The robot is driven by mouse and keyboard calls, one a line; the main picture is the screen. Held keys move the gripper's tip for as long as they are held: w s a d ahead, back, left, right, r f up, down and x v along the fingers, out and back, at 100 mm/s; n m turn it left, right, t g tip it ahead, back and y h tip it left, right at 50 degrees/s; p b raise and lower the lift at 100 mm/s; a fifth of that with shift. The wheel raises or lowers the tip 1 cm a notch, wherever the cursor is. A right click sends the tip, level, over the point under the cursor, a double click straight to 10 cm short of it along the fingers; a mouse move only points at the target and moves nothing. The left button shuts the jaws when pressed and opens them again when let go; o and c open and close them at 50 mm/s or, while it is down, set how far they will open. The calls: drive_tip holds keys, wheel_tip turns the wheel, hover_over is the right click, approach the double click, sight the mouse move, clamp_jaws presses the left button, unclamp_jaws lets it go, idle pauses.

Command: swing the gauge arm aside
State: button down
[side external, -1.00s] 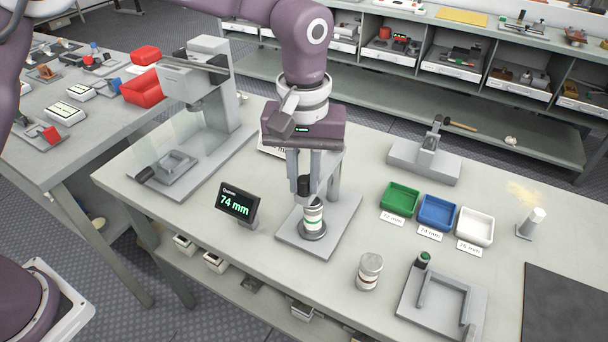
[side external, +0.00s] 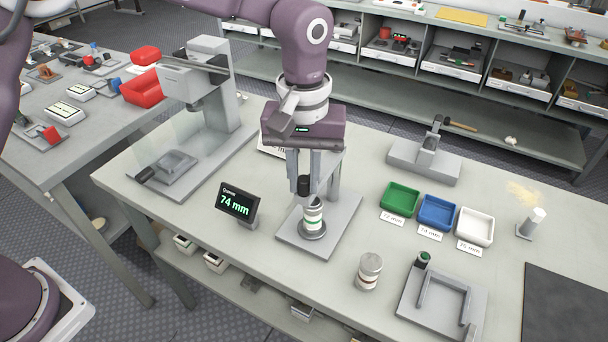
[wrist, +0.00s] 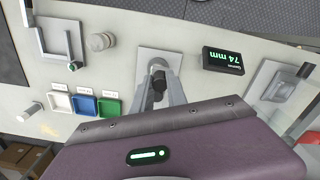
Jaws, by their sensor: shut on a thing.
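My gripper (side external: 303,180) points down over the gauge stand and is shut at a black knob (side external: 304,188) on the gauge. The gauge arm itself is mostly hidden behind my fingers. In the wrist view my fingers (wrist: 158,90) close around the dark knob (wrist: 158,68). The gauge display (side external: 237,203) reads 74 mm.
Green (side external: 399,198), blue (side external: 436,212) and white (side external: 475,227) bins stand to the right with labels. A metal canister (side external: 369,271) and a grey fixture (side external: 442,304) stand at the front right. A press-like stand (side external: 205,95) is at the left.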

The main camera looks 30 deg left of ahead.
drive_tip(key=shift+d, duration=0.15)
drive_tip(key=w+d+n, duration=0.4)
drive_tip(key=d+n, duration=0.5)
drive_tip(key=shift+w+d, duration=0.15)
drive_tip(key=shift+d, duration=0.1)
idle(0.5)
idle(0.4)
drive_tip(key=c, duration=1.3)
unclamp_jaws()
